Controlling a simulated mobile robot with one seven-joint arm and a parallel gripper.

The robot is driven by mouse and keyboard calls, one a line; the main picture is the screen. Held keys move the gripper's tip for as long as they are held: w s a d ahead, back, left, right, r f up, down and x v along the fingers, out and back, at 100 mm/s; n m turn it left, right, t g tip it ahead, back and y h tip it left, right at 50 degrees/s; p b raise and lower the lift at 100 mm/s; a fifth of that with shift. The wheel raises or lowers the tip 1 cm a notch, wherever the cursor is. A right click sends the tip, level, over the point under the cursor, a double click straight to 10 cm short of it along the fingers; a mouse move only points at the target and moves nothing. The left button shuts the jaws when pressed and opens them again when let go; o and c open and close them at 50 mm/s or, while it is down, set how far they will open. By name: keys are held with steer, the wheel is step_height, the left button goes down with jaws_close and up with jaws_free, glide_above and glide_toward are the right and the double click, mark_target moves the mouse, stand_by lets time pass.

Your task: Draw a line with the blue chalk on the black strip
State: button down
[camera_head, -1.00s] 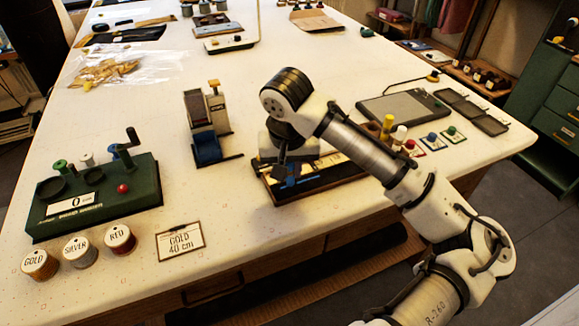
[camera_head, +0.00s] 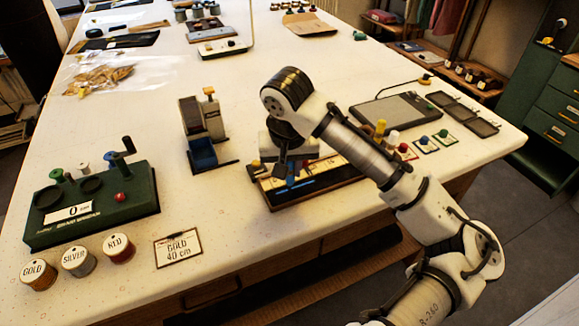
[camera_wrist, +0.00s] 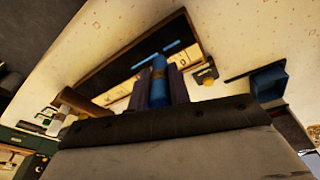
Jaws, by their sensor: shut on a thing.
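My gripper (camera_head: 289,174) is low over the wooden board (camera_head: 330,187) at the table's front edge. The chalk also shows as a small blue spot in the head view (camera_head: 291,181). The black strip (camera_wrist: 112,70) runs along the board beyond the chalk. A thin blue mark (camera_wrist: 173,48) lies on the strip, showing on both sides of the chalk. I cannot tell whether the chalk tip touches the strip.
Yellow and white pegs (camera_head: 380,128) stand at the board's right end, partly behind my arm. A blue-trayed dispenser (camera_head: 203,150) stands left of the board. A green winder (camera_head: 90,200) and labelled spools (camera_head: 77,260) are farther left.

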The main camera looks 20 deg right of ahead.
steer(key=shift+r+p, duration=1.05)
steer(key=shift+r, duration=1.2)
